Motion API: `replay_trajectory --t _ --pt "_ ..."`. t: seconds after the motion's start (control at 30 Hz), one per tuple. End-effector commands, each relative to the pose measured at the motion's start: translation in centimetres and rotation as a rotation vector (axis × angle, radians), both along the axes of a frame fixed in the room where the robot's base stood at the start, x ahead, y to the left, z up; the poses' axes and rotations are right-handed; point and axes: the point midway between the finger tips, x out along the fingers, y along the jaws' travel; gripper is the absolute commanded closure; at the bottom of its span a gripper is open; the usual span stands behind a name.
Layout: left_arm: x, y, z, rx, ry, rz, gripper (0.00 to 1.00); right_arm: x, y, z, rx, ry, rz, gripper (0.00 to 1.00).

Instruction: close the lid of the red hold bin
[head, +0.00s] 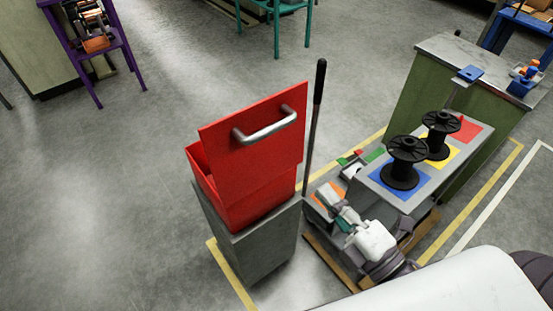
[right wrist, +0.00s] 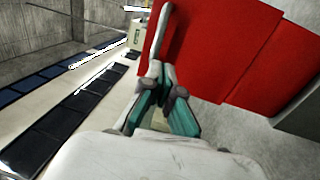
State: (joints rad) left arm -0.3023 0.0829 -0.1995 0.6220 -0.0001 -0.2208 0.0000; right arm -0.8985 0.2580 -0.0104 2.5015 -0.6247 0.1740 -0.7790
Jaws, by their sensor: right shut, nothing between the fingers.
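The red hold bin (head: 243,202) stands on a grey cabinet in the middle of the head view. Its red lid (head: 254,155) is raised, tilted up above the bin, and the bin's mouth shows at the left. A metal bar handle (head: 266,127) sits on the lid's face. My right gripper (head: 336,203) is to the lower right of the lid, shut and empty. In the right wrist view its teal fingers (right wrist: 160,88) meet close to the handle in the picture, with the red lid (right wrist: 222,45) beyond; contact cannot be told. My left gripper is not in view.
The grey cabinet (head: 257,246) carries the bin. A dark upright pole (head: 314,120) stands just right of the lid. A bench with black spools (head: 404,163) on coloured squares is to the right. Open floor (head: 110,190) lies left of the bin.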

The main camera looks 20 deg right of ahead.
Motion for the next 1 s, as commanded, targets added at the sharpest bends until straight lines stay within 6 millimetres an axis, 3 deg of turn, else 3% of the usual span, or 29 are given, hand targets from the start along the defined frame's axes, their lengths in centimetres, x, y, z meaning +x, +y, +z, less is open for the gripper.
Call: replay_trajectory --t 0.27,0.7,1.0 --pt "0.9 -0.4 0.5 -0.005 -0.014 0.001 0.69 2.6 1.0 1.2 -0.007 -0.017 0.005 1.00" --pt "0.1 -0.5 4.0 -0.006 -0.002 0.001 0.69 10.6 3.8 2.5 -0.004 -0.012 0.002 1.00" --pt "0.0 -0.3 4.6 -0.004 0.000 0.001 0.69 12.9 4.6 2.5 -0.003 -0.008 0.002 1.00"
